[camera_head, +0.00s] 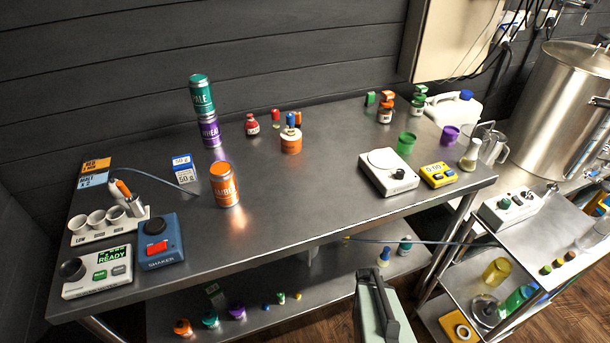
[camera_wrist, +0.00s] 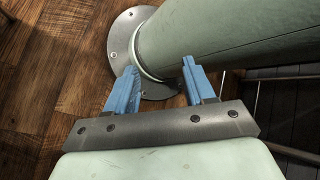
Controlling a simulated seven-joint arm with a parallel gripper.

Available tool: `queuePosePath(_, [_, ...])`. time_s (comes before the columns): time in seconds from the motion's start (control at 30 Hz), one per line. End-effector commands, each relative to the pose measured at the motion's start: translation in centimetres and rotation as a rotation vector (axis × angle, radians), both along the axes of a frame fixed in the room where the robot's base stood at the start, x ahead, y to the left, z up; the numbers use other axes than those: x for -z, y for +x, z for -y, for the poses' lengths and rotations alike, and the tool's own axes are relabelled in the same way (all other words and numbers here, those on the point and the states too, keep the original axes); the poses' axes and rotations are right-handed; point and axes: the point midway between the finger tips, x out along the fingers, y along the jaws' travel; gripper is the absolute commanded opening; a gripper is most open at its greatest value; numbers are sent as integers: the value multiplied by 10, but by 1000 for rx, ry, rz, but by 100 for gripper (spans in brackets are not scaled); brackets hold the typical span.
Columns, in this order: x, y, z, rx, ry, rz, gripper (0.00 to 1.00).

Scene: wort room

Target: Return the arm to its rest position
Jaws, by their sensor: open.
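My gripper (camera_wrist: 160,84) shows in the wrist view with its two blue fingers spread apart and nothing between them. Beyond the fingers are my own pale green column and its round metal base plate on the wooden floor. In the head view, a pale green part of my arm shows at the bottom, right of centre, in front of the steel table (camera_head: 300,200). The gripper's fingers cannot be made out in the head view.
On the table stand a green can on a purple can (camera_head: 209,131), an orange can (camera_head: 224,184), a white scale (camera_head: 388,172) and a blue shaker (camera_head: 159,240). A steel kettle (camera_head: 562,110) and a loaded cart (camera_head: 545,235) stand at right. The table's front middle is clear.

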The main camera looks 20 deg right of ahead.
Motion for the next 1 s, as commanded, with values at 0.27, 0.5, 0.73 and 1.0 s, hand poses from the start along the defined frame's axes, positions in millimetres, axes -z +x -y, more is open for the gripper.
queuePosePath(0.27, [26, 14, -58, 112, -213, 44, 54])
queuePosePath(0.5, [46, 17, -106, 240, -381, 90, 54])
queuePosePath(0.73, [61, 12, -146, 375, -516, 130, 54])
queuePosePath(1.0, [69, 8, -167, 461, -588, 152, 54])
